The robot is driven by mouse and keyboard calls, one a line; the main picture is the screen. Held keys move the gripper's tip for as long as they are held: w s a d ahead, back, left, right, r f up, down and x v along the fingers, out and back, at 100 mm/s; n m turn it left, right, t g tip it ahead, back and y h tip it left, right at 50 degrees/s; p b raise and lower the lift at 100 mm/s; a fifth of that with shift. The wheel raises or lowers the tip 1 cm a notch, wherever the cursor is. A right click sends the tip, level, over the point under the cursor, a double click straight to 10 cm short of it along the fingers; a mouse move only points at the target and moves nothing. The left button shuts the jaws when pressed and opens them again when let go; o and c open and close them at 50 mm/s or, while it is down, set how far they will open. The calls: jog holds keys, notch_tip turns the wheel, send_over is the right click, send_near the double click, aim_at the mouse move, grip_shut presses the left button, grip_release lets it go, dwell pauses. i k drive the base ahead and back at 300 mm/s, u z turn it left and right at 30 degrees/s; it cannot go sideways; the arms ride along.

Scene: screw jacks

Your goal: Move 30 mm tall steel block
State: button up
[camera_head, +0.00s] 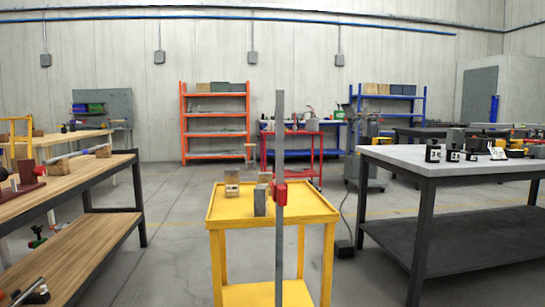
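A yellow cart (225,217) stands in the middle, and several small blocks sit on its top tray. An upright grey steel-looking block (260,203) is near the tray's middle. A tan block (232,189) with a dark mark stands to its left, with a similar piece on or just behind it. Another small block (265,177) shows behind the grey one, partly covered. I cannot tell from this view which block is 30 mm tall. My gripper does not show.
A tall grey bar (280,130) with a red part (280,193) crosses in front of the cart. A wooden bench (80,180) is at left. A grey-topped table (440,165) with small black jacks (433,151) is at right.

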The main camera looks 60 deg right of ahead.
aim_at(261, 191)
jog(key=z, duration=0.95)
jog(key=i, duration=0.9)
jog(key=z, duration=1.05)
